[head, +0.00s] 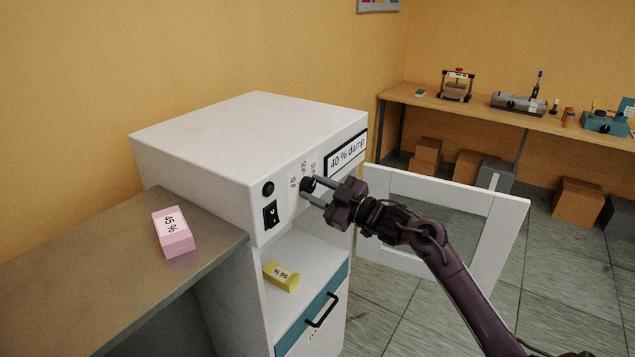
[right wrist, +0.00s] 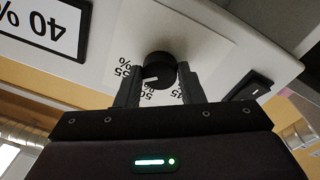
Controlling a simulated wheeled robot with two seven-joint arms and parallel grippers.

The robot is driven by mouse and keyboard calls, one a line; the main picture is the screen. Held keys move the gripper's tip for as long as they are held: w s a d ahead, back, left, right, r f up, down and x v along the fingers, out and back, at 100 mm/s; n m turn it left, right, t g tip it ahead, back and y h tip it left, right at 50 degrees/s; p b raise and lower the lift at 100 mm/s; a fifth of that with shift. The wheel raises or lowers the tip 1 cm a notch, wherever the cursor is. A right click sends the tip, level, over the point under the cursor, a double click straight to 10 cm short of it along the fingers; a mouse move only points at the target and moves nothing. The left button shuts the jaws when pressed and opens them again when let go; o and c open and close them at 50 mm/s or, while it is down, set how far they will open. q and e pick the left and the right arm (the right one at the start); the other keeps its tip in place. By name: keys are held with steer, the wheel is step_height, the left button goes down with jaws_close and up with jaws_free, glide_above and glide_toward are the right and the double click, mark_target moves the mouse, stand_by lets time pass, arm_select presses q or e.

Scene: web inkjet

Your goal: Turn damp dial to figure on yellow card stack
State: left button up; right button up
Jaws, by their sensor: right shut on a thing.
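The damp dial (head: 307,184) is a small black knob on the front of the white cabinet (head: 220,145). My right gripper (head: 313,191) is shut on it, and in the right wrist view the black dial (right wrist: 159,70) sits between the two fingers, with figures partly hidden around it. The display (head: 347,152) reads "40 % damp". The yellow card stack (head: 281,276), marked what looks like 55 %, lies on the cabinet's open shelf. A pink card stack (head: 173,232) marked 45 % lies on the grey counter. My left gripper is not in view.
A black rocker switch (head: 270,214) and a round black button (head: 268,188) are left of the dial. The cabinet's glazed door (head: 440,225) stands open at the right, behind my right arm. A drawer with a black handle (head: 321,311) is below the shelf.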

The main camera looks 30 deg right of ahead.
steer(key=shift+m+p, duration=0.7)
steer(key=shift+m, duration=0.4)
steer(key=shift+f, duration=0.1)
steer(key=o, duration=1)
steer(key=shift+s+d+f, duration=0.1)
steer(key=shift+s, duration=0.3)
steer(key=b+v, duration=0.3)
steer(key=v, duration=0.4)
